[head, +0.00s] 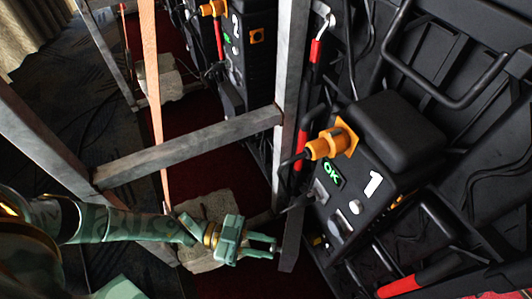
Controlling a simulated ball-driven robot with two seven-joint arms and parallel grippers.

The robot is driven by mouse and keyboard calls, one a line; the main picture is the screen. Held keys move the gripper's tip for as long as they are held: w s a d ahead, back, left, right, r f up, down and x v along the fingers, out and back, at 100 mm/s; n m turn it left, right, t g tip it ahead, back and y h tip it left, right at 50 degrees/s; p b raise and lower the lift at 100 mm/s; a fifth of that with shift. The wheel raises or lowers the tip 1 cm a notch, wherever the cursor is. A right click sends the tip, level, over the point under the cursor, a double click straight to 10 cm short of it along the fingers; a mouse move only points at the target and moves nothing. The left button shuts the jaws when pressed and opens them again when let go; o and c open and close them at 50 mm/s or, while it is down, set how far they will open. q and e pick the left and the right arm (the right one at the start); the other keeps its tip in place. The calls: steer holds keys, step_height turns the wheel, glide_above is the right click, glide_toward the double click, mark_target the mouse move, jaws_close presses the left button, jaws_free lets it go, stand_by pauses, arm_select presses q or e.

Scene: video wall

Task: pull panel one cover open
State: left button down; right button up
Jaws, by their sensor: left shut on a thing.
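Panel one (345,195) is a black unit on the right, marked with a white 1 and a lit green OK display (332,174). An orange connector (328,143) sticks out of its upper left. My left gripper (275,246) reaches in from the left, low in the middle, at the panel's lower left side beside a grey metal post. It is shut on what seems to be the edge of the panel one cover; the held part is small, dark and mostly hidden by the fingers and the post. How far the cover stands open, I cannot tell. My right gripper is not in view.
A grey metal frame with a crossbar (190,150) and post (292,90) stands between me and the panel. Black bars and red-sleeved handles (410,285) lie at the right. A second unit marked 2 (240,45) stands farther back. A pale block (205,215) is below my left forearm.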

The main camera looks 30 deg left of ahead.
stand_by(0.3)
arm_select(q)
steer(key=c, duration=1.2)
jaws_free()
steer(key=shift+c, duration=0.2)
steer(key=shift+r, duration=0.1)
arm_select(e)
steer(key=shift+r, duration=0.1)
arm_select(q)
steer(key=s+d+r+p, duration=0.2)
steer(key=s+r+p, duration=0.4)
steer(key=s+d+r+p, duration=0.2)
steer(key=s+r+p, duration=0.4)
steer(key=s, duration=0.1)
steer(key=shift+s+d+r, duration=0.15)
steer(key=shift+d+r, duration=0.1)
steer(key=shift+r, duration=0.1)
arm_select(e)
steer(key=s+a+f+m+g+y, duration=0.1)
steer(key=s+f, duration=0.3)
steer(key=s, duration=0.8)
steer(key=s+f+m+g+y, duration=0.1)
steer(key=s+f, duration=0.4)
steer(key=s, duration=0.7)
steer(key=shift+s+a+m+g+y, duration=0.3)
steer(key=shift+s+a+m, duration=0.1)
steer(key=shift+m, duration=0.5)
